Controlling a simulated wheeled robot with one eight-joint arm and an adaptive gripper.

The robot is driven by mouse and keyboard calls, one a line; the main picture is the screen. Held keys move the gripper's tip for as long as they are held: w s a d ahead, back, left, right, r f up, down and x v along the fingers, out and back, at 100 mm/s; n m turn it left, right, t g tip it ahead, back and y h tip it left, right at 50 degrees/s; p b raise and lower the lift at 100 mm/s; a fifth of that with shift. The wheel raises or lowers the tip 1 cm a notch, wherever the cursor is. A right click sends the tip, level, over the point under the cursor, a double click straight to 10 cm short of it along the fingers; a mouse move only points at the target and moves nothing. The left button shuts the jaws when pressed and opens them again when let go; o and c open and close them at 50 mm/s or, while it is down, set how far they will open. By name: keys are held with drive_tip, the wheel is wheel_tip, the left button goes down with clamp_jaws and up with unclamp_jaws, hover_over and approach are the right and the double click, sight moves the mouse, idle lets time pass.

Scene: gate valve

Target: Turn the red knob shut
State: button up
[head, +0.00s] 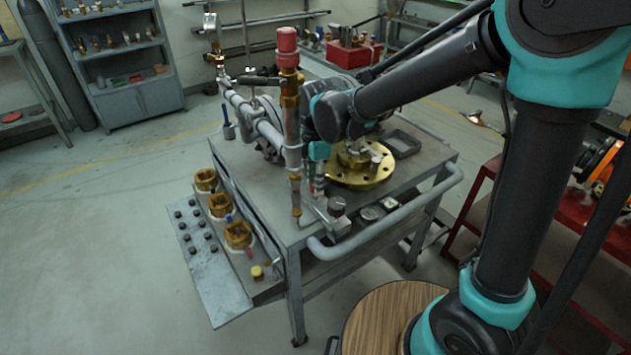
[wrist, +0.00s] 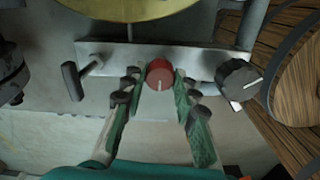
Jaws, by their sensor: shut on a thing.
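The red knob (wrist: 160,72) shows in the wrist view on a pale metal plate (wrist: 205,62), with a white mark pointing toward the bottom of the picture. My gripper (wrist: 160,78) has its green-padded fingers on either side of the knob, shut on it. In the head view my gripper reaches down at the front of the grey workbench (head: 410,185). I cannot make out the red knob clearly there, as my arm and the pipework crowd that spot.
A black knob (wrist: 238,76) sits right of the red knob, and a dark lever handle (wrist: 74,80) stands left. A brass flange (head: 362,172) lies behind on the bench. Upright piping with a red cap (head: 287,45) stands close left of my gripper. A bench rail (head: 390,222) runs in front.

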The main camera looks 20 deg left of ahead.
clamp_jaws()
drive_tip(key=shift+m, duration=0.3)
drive_tip(key=m, duration=0.3)
drive_tip(key=shift+m, duration=0.3)
drive_tip(key=m, duration=0.4)
drive_tip(key=shift+m, duration=0.3)
drive_tip(key=m, duration=0.4)
drive_tip(key=shift+m, duration=2.5)
